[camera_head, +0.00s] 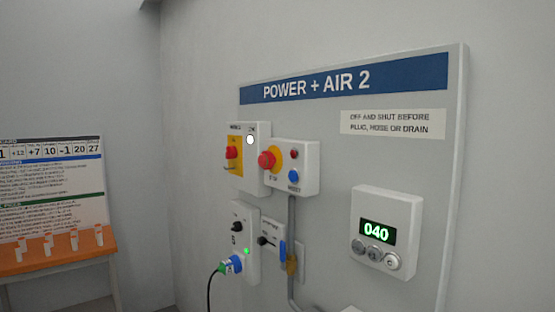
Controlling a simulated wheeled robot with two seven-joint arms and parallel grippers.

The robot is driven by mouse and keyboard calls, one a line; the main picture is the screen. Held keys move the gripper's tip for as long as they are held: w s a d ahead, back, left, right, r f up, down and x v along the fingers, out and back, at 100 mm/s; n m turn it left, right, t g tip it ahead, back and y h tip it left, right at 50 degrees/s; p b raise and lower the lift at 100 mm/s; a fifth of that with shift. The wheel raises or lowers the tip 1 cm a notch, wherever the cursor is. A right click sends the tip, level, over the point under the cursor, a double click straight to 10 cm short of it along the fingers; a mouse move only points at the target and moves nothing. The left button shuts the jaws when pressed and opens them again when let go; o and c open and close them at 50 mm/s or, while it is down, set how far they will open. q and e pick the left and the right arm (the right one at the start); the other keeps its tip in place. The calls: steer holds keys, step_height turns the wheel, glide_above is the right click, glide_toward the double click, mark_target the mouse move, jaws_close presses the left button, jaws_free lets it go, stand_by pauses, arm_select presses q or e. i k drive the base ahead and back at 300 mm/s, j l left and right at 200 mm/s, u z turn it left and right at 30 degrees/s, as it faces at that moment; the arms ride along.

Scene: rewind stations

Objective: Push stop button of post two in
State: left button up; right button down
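The panel headed "POWER + AIR 2" (448,160) is on the grey wall, filling the middle and right of the head view. The stop button (266,160) is a red mushroom knob on a yellow surround, on a white box (309,170) near the panel's left side. A small red round part (294,153) and a blue button (294,176) marked "RESET" sit to its right on the same box. The knob stands out from the box front. Neither of my grippers is in view.
A switch box with a red handle on yellow (232,153) adjoins at left. Below are a socket box with a green-lit lamp (247,251) and plugged cable, and a blue-handled valve (283,252). A display (376,231) reads 040. An orange table (60,255) stands far left.

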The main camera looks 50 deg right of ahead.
mark_target(262, 161)
steer(key=i+j+z, duration=0.15)
steer(key=i+z, duration=0.25)
steer(key=i+j+z, duration=0.15)
steer(key=z, duration=0.25)
steer(key=i+j+z, duration=0.2)
steer(key=z, duration=0.2)
steer(key=i+j+z, duration=0.15)
steer(key=j+z, duration=0.25)
steer(key=i+j+z, duration=0.1)
steer(key=j+z, duration=0.6)
steer(key=j, duration=0.3)
steer(key=i+j, duration=0.05)
